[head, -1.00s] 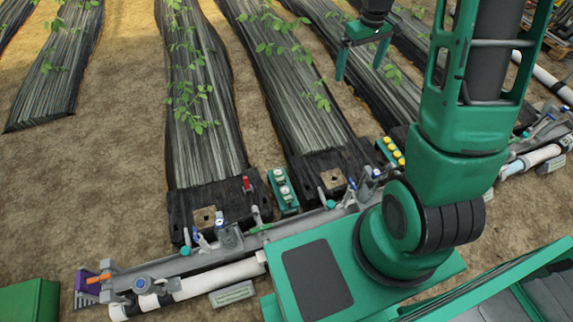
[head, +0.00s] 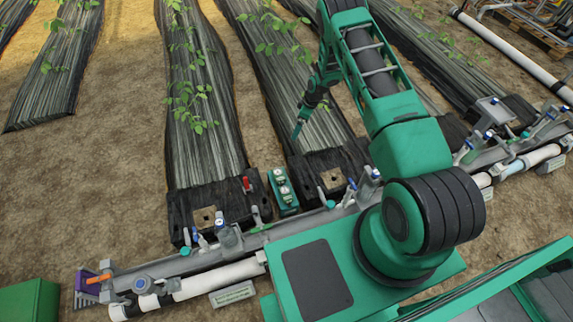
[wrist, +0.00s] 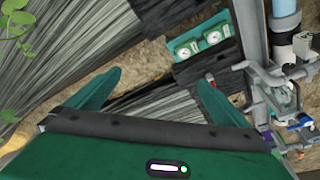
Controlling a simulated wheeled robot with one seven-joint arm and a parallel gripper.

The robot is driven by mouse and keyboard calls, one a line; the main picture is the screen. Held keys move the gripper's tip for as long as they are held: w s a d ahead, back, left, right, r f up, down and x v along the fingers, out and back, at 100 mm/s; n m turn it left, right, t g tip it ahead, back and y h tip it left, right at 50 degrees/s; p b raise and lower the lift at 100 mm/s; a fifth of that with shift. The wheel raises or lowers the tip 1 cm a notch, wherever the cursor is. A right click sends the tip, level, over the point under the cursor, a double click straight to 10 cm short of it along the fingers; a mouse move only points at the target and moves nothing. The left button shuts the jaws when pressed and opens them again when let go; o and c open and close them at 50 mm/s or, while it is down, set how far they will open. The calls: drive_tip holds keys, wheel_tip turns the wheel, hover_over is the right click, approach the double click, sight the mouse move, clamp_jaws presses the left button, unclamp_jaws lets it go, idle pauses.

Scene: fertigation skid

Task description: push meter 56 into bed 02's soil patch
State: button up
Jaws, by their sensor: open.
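A green holder (head: 283,190) with white-faced meters stands between two black planting beds in the head view. It also shows at the top of the wrist view (wrist: 197,42), with two meter faces; their numbers are unreadable. One square soil patch (head: 205,216) lies in the end of the bed left of the holder, another soil patch (head: 331,180) in the bed to its right. I cannot tell which bed is 02. My gripper (head: 297,132) is open and empty above the right bed, beyond the holder. Its spread fingers show in the wrist view (wrist: 160,82).
A grey rail (head: 240,240) with valves and white pipe runs along the bed ends. A red-handled item (head: 247,184) stands near the left bed's end. Leafy plants (head: 190,100) grow along the beds. Bare soil (head: 90,190) is open at left.

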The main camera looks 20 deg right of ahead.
sight(279, 174)
drive_tip(key=shift+s+a+f+n+y, duration=0.45)
drive_tip(key=shift+a+f, duration=1.5)
drive_tip(key=shift+f, duration=3)
drive_tip(key=shift+s+a+f+n+y, duration=0.15)
drive_tip(key=shift+s+a+f+n, duration=0.5)
drive_tip(key=shift+a+f, duration=2.8)
drive_tip(key=shift+s+a+f+n+y, duration=0.3)
drive_tip(key=shift+s+a+f+n, duration=0.25)
drive_tip(key=shift+f, duration=5.9)
drive_tip(key=shift+s+d, duration=0.1)
drive_tip(key=c, duration=1.1)
drive_tip(key=shift+r, duration=5.55)
